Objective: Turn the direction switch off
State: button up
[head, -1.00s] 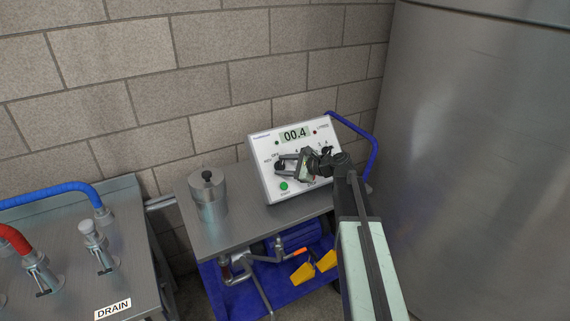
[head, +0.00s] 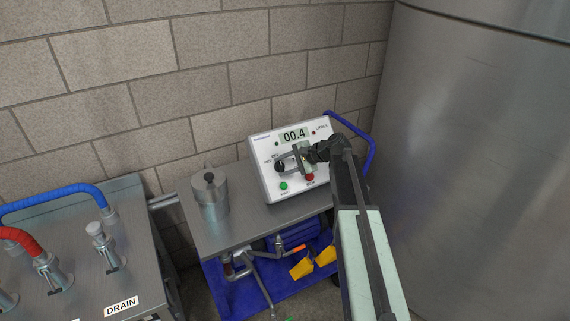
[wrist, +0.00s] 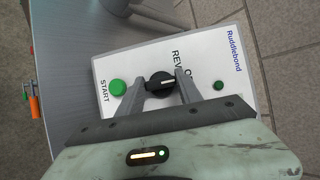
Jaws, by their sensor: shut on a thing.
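My gripper (wrist: 157,88) is shut on the knob, one finger on each side. In the head view my gripper (head: 287,160) reaches the box from the right. The FWD side of the switch is hidden behind it.
The control box (head: 263,186) has a display reading 00.4, a green START button (head: 284,185) and a red button (head: 310,177). A steel canister (head: 210,196) stands left on the trolley top (head: 242,221). A large steel tank (head: 470,160) is close on the right.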

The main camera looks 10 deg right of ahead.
jog(key=shift+w+r, duration=0.15)
jog(key=shift+w, duration=0.05)
jog(key=o, duration=1.4)
jog(key=shift+s, duration=0.1)
